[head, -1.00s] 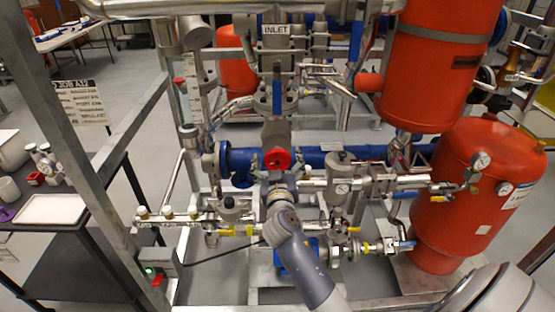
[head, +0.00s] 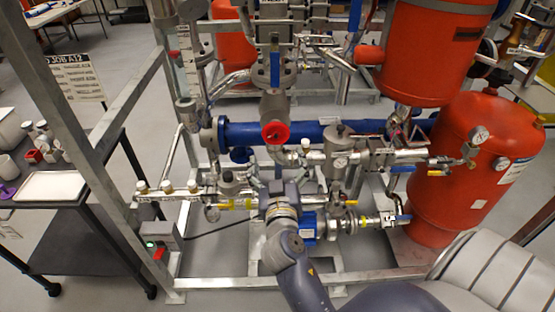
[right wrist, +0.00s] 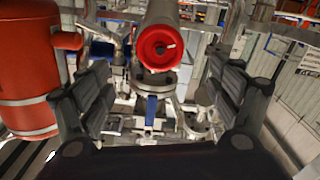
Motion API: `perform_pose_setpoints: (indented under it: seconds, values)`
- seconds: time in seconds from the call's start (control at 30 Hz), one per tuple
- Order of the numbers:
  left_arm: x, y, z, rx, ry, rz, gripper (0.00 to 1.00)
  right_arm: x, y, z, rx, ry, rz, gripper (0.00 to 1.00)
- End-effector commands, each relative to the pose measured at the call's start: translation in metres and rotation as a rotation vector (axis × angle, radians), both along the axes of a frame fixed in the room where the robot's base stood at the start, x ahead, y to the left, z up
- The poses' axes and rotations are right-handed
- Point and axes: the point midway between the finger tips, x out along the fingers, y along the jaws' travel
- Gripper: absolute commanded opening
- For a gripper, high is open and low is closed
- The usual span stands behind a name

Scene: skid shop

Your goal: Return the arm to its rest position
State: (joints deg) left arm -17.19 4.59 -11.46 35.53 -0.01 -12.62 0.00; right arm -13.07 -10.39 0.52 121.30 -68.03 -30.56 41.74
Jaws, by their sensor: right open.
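My right arm comes in from the lower right in the head view, and its gripper (head: 277,188) is low in front of the pipework, seen from behind. In the right wrist view the gripper (right wrist: 160,95) has its two dark fingers wide apart with nothing held between them. A red round cap or knob (right wrist: 158,48) on a grey pipe end faces the wrist camera, beyond the fingers and apart from them. The same red part (head: 275,133) is above the gripper in the head view. My left gripper is not in view.
Metal skid frame posts (head: 85,140) and pipes surround the arm closely. A large red tank (head: 470,170) stands at the right. A dark cart (head: 85,225) with a white tray (head: 50,186) is at the left. Open floor shows between cart and skid.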

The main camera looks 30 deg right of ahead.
Motion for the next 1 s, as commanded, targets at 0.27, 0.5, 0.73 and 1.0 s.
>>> perform_pose_setpoints:
  seconds: [0.27, 0.5, 0.73, 1.0]
  values:
    - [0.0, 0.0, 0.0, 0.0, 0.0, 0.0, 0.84, 0.0, 0.0, 0.0, 0.0, 0.0, 0.0, 0.84]
    - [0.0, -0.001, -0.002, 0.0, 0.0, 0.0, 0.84, 0.011, 0.017, -0.049, 0.015, 0.091, 0.06, 0.84]
    - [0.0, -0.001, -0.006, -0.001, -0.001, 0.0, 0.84, 0.009, 0.069, -0.207, 0.073, 0.38, 0.24, 0.84]
    - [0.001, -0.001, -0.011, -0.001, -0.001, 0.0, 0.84, -0.07, 0.115, -0.393, 0.168, 0.736, 0.41, 0.84]
